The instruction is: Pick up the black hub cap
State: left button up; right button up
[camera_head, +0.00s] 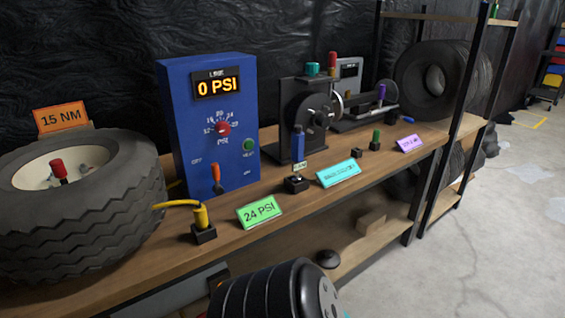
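A small black domed disc (327,258), which looks like the black hub cap, shows below the workbench's front edge. It seems to lie on the lower wooden shelf, dome up, just right of a large dark ribbed rounded body at the bottom edge. I cannot tell whether that body touches it. Neither of my grippers is in view.
The wooden bench top (270,212) holds a tyred wheel (85,215), a blue gauge box (207,125) reading 0 PSI, a black machine (305,110) and several labels. A light wooden block (371,221) sits on the lower shelf. Floor (500,230) at right is clear.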

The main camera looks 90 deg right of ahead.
aim_at(327, 259)
jog(key=z, duration=3.2)
